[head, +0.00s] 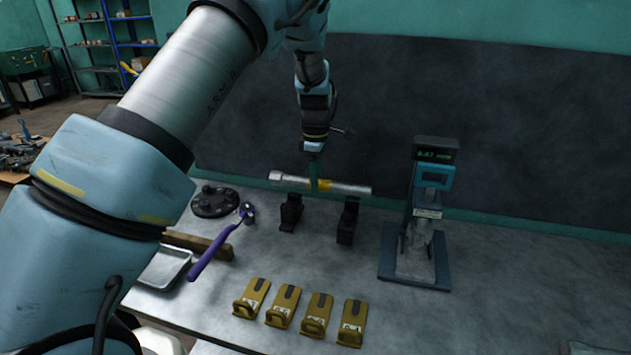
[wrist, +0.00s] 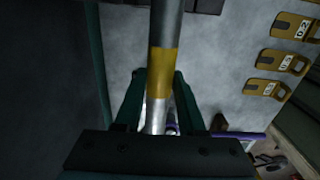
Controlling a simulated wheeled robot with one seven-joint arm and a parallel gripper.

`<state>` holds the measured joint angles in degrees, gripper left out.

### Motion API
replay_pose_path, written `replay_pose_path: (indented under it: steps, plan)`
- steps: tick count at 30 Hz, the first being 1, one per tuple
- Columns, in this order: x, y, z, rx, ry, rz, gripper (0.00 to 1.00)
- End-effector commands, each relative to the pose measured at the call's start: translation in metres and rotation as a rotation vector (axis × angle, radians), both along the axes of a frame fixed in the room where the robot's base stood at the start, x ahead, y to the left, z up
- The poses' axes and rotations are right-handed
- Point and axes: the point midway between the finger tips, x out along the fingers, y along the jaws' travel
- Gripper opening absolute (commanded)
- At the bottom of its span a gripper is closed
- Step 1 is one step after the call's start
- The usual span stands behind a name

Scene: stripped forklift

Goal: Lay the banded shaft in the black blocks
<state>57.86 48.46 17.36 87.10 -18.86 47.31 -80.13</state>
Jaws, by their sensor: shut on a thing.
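The banded shaft (head: 345,188), a silver bar with a yellow band and a thicker left end, is held nearly level above the bench. My gripper (head: 315,184) is shut on it at or close beside the yellow band. In the wrist view the shaft (wrist: 164,62) runs between the green fingers of my gripper (wrist: 157,78). The left black block (head: 291,213) and the right black block (head: 348,220) stand upright below the shaft. The shaft appears apart from both. How exactly it lines up with their tops in depth, I cannot tell.
A press-like stand with a display (head: 432,215) stands to the right. Several yellow tagged brackets (head: 318,314) lie in front. A round dark disc (head: 214,202), a purple-handled tool (head: 212,255) and a metal tray (head: 165,267) are on the left. A dark wall panel is behind.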

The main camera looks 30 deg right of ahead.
Motion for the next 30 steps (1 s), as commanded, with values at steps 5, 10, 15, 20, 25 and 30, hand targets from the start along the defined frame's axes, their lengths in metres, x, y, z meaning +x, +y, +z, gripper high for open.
replay_pose_path:
  steps: [5,10,15,20,25,30]
  plan:
    - [0.001,-0.001,-0.011,-0.002,-0.002,0.000,0.00]
    - [0.001,0.000,-0.025,-0.003,-0.003,0.000,0.00]
    - [0.001,0.000,-0.038,-0.003,-0.003,0.000,0.00]
    - [0.000,0.000,-0.050,-0.003,-0.002,0.000,0.00]
    - [0.001,0.000,-0.056,-0.003,-0.003,0.000,0.00]
    - [0.001,0.000,-0.057,-0.003,-0.003,0.000,0.00]
